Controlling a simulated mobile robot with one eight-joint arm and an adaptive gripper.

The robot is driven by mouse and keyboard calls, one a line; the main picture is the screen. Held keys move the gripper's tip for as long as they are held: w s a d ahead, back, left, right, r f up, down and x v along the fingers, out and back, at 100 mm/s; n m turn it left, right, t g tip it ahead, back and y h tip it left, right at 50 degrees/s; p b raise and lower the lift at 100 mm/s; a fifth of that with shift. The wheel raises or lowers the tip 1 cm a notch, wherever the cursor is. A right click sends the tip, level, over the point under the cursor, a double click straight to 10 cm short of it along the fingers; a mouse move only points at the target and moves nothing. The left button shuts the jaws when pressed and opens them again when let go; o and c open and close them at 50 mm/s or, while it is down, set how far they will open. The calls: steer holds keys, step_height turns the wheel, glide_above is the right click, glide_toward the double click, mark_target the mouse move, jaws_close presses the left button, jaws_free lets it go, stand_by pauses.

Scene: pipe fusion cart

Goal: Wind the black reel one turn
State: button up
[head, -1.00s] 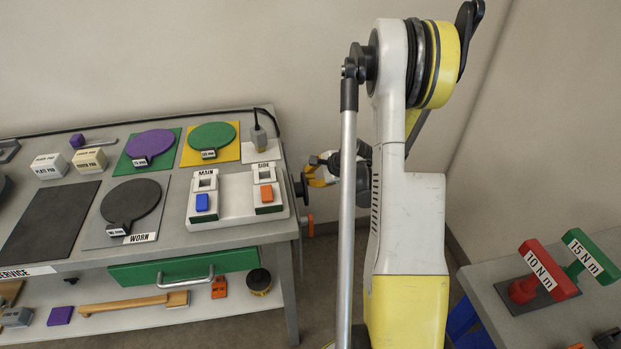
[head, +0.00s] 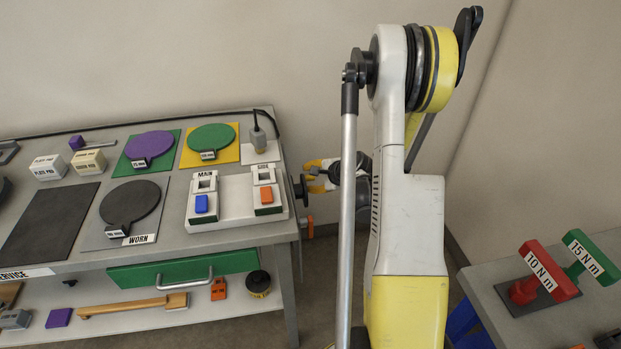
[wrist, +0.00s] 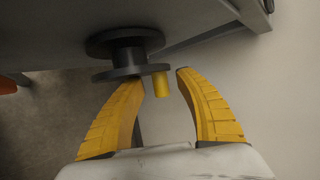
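The black reel (wrist: 124,50) is mounted on the side of the grey cart, with a short yellow handle peg (wrist: 160,84) near its rim. In the head view the reel (head: 301,187) shows as a dark disc at the cart's right end. My gripper (wrist: 162,76) is open, its two yellow fingers spread. The peg lies between the fingertips, closer to the left one, and I see no clear grip on it. In the head view my gripper (head: 318,177) is beside the reel, partly hidden behind my arm.
The cart top (head: 180,243) carries coloured pads, a worn black disc and a white panel with two switches. An orange item (head: 308,228) hangs below the reel. A second table with red (head: 545,275) and green torque tools stands at the right.

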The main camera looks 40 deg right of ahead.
steer(key=shift+s+r, duration=0.1)
steer(key=v, duration=1.2)
steer(key=shift+d, duration=0.1)
